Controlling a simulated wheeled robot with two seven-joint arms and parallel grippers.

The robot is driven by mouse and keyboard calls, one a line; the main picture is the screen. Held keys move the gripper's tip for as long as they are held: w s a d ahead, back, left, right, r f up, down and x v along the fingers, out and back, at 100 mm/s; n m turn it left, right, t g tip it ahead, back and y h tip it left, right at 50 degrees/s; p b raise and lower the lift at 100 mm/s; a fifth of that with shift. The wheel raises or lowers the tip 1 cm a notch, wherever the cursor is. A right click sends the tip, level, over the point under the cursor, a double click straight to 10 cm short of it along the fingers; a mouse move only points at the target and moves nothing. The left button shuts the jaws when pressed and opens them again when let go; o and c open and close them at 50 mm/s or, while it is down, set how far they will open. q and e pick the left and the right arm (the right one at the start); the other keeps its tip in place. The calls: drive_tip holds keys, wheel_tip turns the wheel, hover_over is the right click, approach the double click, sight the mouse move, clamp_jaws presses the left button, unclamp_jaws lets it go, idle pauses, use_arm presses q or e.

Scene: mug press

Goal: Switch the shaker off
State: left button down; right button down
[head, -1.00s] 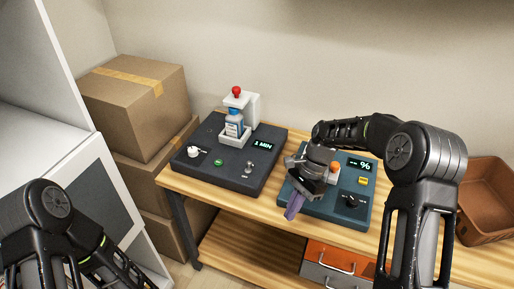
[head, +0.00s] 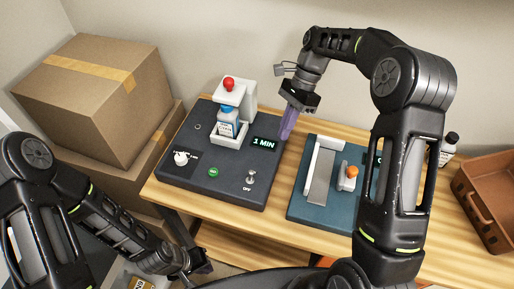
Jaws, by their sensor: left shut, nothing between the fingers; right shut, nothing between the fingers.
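The shaker is a dark grey box (head: 224,186) on the left of the wooden table. A bottle with a blue cap (head: 228,121) sits in its white holder, below a red knob (head: 229,84). Its display (head: 265,143) reads 1 MIN. A small metal toggle switch (head: 251,176) stands at its front right, above the word OFF; its lever position is too small to tell. My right gripper (head: 286,133), with purple fingers, is shut and empty, by the shaker's right rear edge. My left gripper (head: 203,267) is shut and empty, low in front of the table.
The shaker also has a green button (head: 213,172) and a white dial (head: 181,158). A teal device (head: 304,206) stands to its right, partly behind my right arm. A dark bottle (head: 450,143) and brown basket (head: 489,188) are at the right. Cardboard boxes (head: 85,105) stand at the left.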

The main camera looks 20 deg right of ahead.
sight(251, 175)
drive_tip(key=shift+s, duration=0.15)
drive_tip(key=shift+f, duration=0.15)
drive_tip(key=b+x, duration=0.6)
drive_tip(key=b, duration=0.1)
drive_tip(key=shift+d+f, duration=0.1)
drive_tip(key=shift+d, duration=0.05)
drive_tip(key=shift+s+a+f+p, duration=0.2)
drive_tip(key=shift+a+p, duration=0.15)
drive_tip(key=shift+p, duration=0.6)
drive_tip(key=x, duration=0.3)
drive_tip(key=shift+a+p, duration=0.15)
drive_tip(key=shift+p, duration=0.2)
drive_tip(key=shift+s+a+r+p, duration=0.1)
drive_tip(key=shift+a+r+p, duration=0.15)
drive_tip(key=shift+a, duration=0.35)
drive_tip(key=shift+s+a+r+p, duration=0.1)
drive_tip(key=shift+a+r+p, duration=0.1)
drive_tip(key=shift+a, duration=0.4)
drive_tip(key=shift+s+a, duration=0.1)
drive_tip(key=shift+a, duration=0.45)
